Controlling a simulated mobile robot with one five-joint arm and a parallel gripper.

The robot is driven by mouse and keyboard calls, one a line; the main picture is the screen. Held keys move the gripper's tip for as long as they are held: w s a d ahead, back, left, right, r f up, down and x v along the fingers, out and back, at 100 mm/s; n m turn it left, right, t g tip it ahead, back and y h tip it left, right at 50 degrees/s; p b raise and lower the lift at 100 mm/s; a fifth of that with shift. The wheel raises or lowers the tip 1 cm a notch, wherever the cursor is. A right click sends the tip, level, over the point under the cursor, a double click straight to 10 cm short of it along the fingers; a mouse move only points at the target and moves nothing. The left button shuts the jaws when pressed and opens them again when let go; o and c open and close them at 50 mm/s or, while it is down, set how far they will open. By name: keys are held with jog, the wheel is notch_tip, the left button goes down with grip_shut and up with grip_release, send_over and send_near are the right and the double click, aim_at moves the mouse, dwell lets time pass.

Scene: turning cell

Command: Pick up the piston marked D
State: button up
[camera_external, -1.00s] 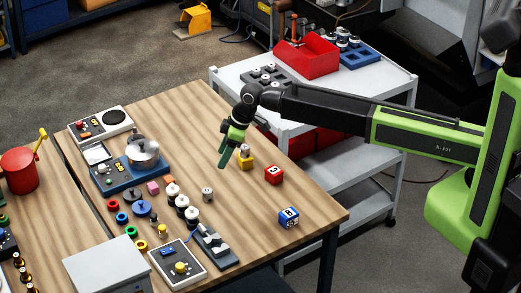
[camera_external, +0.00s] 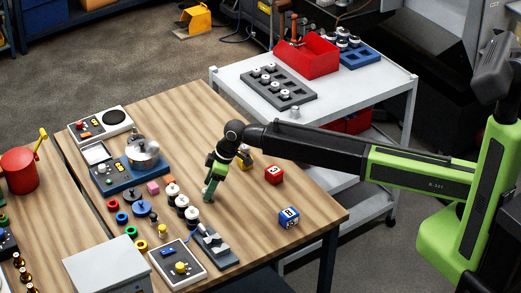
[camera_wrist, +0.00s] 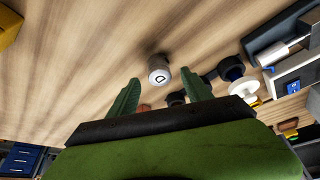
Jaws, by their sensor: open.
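The piston marked D (camera_wrist: 159,68) is a small grey cylinder with a black D on its pale round end. In the wrist view it stands on the wooden table just beyond my fingertips, roughly centred between them. My gripper (camera_wrist: 160,78) is open, with its two green fingers apart and nothing held between them. In the external view my gripper (camera_external: 209,193) points down over the table beside a row of black-and-white parts (camera_external: 182,202). It hides most or all of the piston there.
Black-and-white parts (camera_wrist: 235,71) stand close right of my fingers in the wrist view. A dark fixture (camera_external: 216,247) lies toward the front. A red cube (camera_external: 274,175) and a blue cube (camera_external: 289,218) sit to the right, with bare table between. A yellow block (camera_external: 246,157) is behind my wrist.

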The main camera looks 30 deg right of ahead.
jog(key=b+x, duration=0.1)
jog(key=x, duration=0.2)
jog(key=shift+d, duration=0.1)
jog(key=shift+r, duration=0.25)
grip_shut()
jog(key=shift+r, duration=0.1)
notch_tip(320, 180, up, 4)
jog(key=p, duration=0.5)
jog(key=shift+r, duration=0.25)
jog(key=d+r+p, duration=0.6)
jog(key=d, duration=0.5)
jog(key=shift+w+d, duration=0.4)
jog(key=shift+w, duration=0.1)
